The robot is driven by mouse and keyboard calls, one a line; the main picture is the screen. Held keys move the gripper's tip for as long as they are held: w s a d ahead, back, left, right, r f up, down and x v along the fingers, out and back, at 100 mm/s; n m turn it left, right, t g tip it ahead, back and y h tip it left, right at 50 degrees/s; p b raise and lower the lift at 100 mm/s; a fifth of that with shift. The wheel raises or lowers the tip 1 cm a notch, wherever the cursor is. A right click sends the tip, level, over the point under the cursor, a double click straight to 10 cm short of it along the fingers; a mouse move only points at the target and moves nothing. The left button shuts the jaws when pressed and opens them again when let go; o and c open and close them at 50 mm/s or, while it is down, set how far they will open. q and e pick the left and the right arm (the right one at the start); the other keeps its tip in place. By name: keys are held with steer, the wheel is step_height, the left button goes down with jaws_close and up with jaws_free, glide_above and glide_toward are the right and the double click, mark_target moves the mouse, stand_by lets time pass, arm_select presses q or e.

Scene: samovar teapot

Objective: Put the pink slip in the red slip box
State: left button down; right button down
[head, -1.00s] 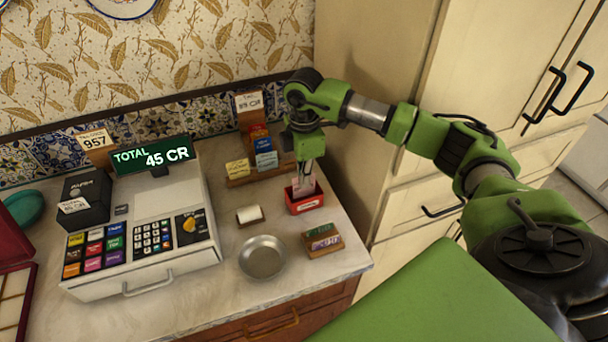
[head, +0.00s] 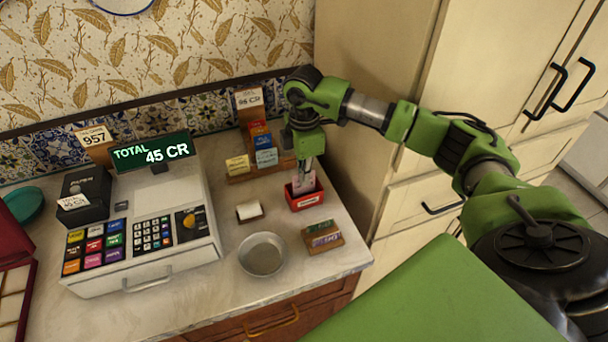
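The red slip box (head: 306,202) stands on the counter near its right edge, with a white label on its front. The pink slip (head: 304,182) stands upright in the mouth of the box, its lower part hidden behind the front wall. My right gripper (head: 305,172) points down just above the box, at the top of the slip. The fingertips are small and partly merge with the slip, so I cannot tell whether they still grip it. My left gripper is not in view.
A cash register (head: 150,225) stands on the left. A card rack (head: 262,165) is behind the box. A metal dish (head: 262,255), a small white pad (head: 249,210) and a wooden block with coloured labels (head: 323,236) lie in front. A tall cabinet (head: 370,120) rises close on the right.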

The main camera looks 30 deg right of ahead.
stand_by(0.4)
steer(key=c, duration=2.2)
jaws_free()
steer(key=o, duration=0.4)
steer(key=shift+r+p, duration=2.65)
steer(key=shift+r, duration=0.9)
steer(key=shift+f, duration=0.1)
